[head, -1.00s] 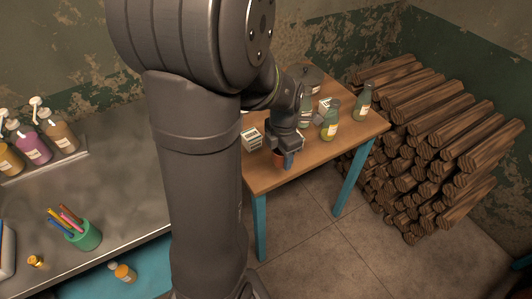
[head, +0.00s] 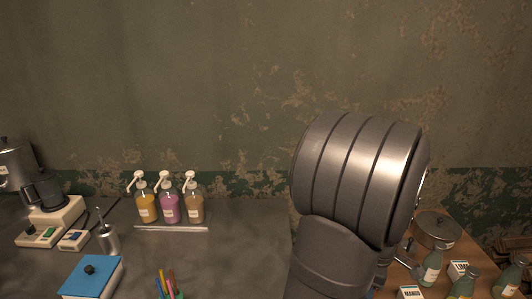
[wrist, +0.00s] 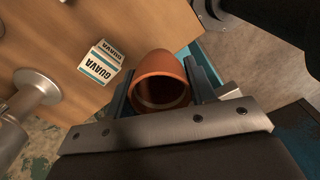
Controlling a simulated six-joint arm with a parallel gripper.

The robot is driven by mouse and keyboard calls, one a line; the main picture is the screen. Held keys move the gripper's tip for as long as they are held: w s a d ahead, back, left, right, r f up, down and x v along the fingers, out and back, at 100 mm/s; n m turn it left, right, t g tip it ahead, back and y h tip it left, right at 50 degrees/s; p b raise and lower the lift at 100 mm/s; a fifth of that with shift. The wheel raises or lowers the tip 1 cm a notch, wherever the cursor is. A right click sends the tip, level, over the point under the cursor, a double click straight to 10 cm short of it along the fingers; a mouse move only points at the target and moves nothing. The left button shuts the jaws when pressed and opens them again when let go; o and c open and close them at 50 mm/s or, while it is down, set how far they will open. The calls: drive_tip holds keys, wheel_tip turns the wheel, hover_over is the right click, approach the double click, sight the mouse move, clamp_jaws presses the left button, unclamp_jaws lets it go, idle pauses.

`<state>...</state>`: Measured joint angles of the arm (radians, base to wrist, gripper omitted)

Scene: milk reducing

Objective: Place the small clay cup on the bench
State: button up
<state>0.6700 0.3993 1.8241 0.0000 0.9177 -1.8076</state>
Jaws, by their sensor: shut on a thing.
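The small clay cup (wrist: 160,80) is reddish-brown and sits between the two dark fingers of my gripper (wrist: 159,68) in the wrist view. The fingers are shut on its sides, and its open mouth faces the wrist camera. In the head view my gripper and the cup are hidden behind my arm. The grey metal bench (head: 245,240) spans the lower left and middle of the head view, left of my arm.
Pump bottles (head: 169,207) stand on a tray at the back of the bench. A blue box (head: 90,278), pen holder (head: 171,292) and appliance (head: 52,220) are also there. The bench right of the bottles looks clear. A guava carton (wrist: 101,64) lies on the wooden table (wrist: 150,25).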

drive_tip(key=w+a+f+m, duration=0.1)
drive_tip(key=w+a+m, duration=0.3)
drive_tip(key=a, duration=0.5)
drive_tip(key=w+a+f+m, duration=0.1)
drive_tip(key=w+a+m, duration=0.3)
drive_tip(key=w+a, duration=0.3)
drive_tip(key=w+a+f+m, duration=0.1)
drive_tip(key=w+a+m, duration=0.4)
drive_tip(key=a, duration=0.6)
drive_tip(key=shift+w, duration=0.6)
drive_tip(key=s+a+r, duration=0.4)
drive_tip(key=a, duration=0.6)
drive_tip(key=s+a+r, duration=0.3)
drive_tip(key=a+r, duration=0.2)
drive_tip(key=a, duration=0.5)
drive_tip(key=a+f, duration=0.2)
drive_tip(key=a, duration=0.2)
drive_tip(key=s+a+f, duration=0.1)
drive_tip(key=a+f, duration=0.1)
drive_tip(key=a, duration=0.2)
drive_tip(key=a+f, duration=0.3)
drive_tip(key=a, duration=0.1)
drive_tip(key=shift+s, duration=0.15)
drive_tip(key=shift+f, duration=2)
